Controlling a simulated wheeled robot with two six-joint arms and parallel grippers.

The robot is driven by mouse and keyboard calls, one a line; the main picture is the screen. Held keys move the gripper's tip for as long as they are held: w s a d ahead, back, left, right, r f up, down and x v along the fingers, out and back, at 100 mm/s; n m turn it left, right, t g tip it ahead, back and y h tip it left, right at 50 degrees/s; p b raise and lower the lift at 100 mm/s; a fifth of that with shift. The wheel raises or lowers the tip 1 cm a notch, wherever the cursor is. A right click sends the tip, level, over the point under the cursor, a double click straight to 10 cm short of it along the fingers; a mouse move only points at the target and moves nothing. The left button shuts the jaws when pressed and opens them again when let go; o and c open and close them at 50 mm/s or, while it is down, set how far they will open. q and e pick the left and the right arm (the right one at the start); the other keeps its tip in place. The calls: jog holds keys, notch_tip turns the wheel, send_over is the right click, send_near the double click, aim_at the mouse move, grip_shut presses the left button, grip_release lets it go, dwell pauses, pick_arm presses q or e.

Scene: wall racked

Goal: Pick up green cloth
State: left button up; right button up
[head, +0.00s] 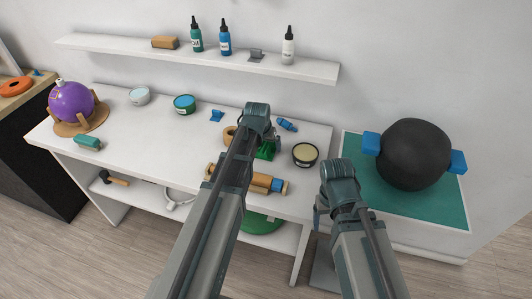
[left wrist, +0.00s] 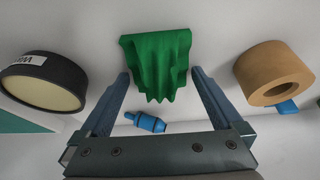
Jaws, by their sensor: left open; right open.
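The green cloth (left wrist: 158,68) lies crumpled on the white table, in the upper middle of the left wrist view. In the head view the cloth (head: 266,149) is partly hidden behind my left gripper. My left gripper (left wrist: 158,85) is open and empty, with a finger on each side of the cloth's lower part; whether they touch it I cannot tell. In the head view my left gripper (head: 262,138) is over the table. My right gripper (head: 322,213) is to the right of the table's front edge, away from the cloth, its fingers mostly hidden.
A tin of pale wax (head: 305,155) and a tape roll (left wrist: 275,75) flank the cloth. A wooden roller-like item (head: 258,182) lies at the front. A shelf (head: 180,58) with bottles hangs above. A black ball (head: 413,155) sits at right.

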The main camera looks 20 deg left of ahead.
aim_at(266, 143)
pick_arm(q)
jog(key=c, duration=1.1)
jog(key=shift+r, duration=0.1)
notch_tip(266, 143, up, 10)
jog(key=p, duration=1)
